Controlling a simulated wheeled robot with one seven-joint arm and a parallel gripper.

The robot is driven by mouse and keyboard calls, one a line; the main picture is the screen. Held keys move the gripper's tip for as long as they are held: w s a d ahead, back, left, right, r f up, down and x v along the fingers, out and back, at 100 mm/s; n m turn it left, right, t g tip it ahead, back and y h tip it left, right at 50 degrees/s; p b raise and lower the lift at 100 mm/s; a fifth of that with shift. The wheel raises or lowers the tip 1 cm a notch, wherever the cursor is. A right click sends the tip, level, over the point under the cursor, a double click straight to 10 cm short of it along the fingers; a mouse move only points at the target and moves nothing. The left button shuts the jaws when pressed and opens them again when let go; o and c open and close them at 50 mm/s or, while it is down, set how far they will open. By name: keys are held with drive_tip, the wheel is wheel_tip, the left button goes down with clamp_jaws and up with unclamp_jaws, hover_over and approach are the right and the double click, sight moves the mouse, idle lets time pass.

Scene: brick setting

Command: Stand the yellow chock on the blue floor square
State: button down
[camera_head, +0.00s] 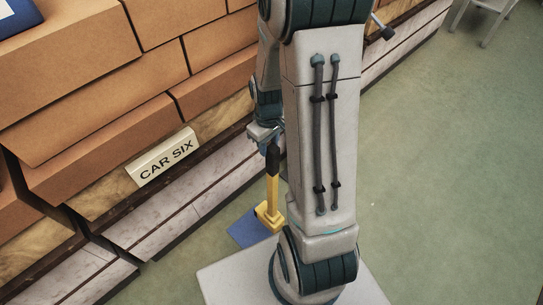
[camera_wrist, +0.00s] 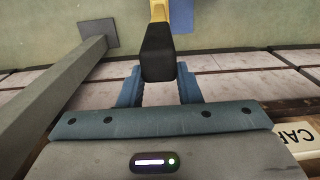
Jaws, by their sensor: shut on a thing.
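The yellow chock (camera_head: 271,193) hangs roughly upright below my gripper (camera_head: 268,137), its black grip at the top and its yellow foot at the bottom. In the wrist view the black grip (camera_wrist: 158,52) sits between the blue fingers of my gripper (camera_wrist: 159,85), which is shut on it. The blue floor square (camera_head: 247,230) lies on the green floor, and the foot covers its right part in the head view. Whether the foot touches it cannot be told. A strip of blue (camera_wrist: 182,16) shows beside the chock in the wrist view; most of the chock's yellow part is out of frame there.
A stack of large orange-brown bricks (camera_head: 95,85) on pale slabs (camera_head: 170,215) runs along the left, close to the square. Green floor (camera_head: 450,170) is open at the right. A grey stool (camera_head: 484,18) stands far right.

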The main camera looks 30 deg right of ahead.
drive_tip(key=w+a+f+b, duration=0.2)
drive_tip(key=w+a+f, duration=0.1)
drive_tip(key=a+f, duration=0.4)
drive_tip(key=shift+a+f, duration=0.15)
drive_tip(key=shift+f, duration=0.8)
drive_tip(key=c, duration=1)
unclamp_jaws()
drive_tip(key=shift+c, duration=0.2)
wheel_tip(320, 180, up, 12)
drive_tip(key=p, duration=0.3)
drive_tip(key=s+r+m+t, duration=0.1)
drive_tip(key=s+r+m, duration=0.2)
drive_tip(key=s+r, duration=1)
drive_tip(key=shift+s+r+m+t, duration=0.35)
drive_tip(key=shift+r+m+t, duration=0.05)
drive_tip(key=shift+r, duration=0.15)
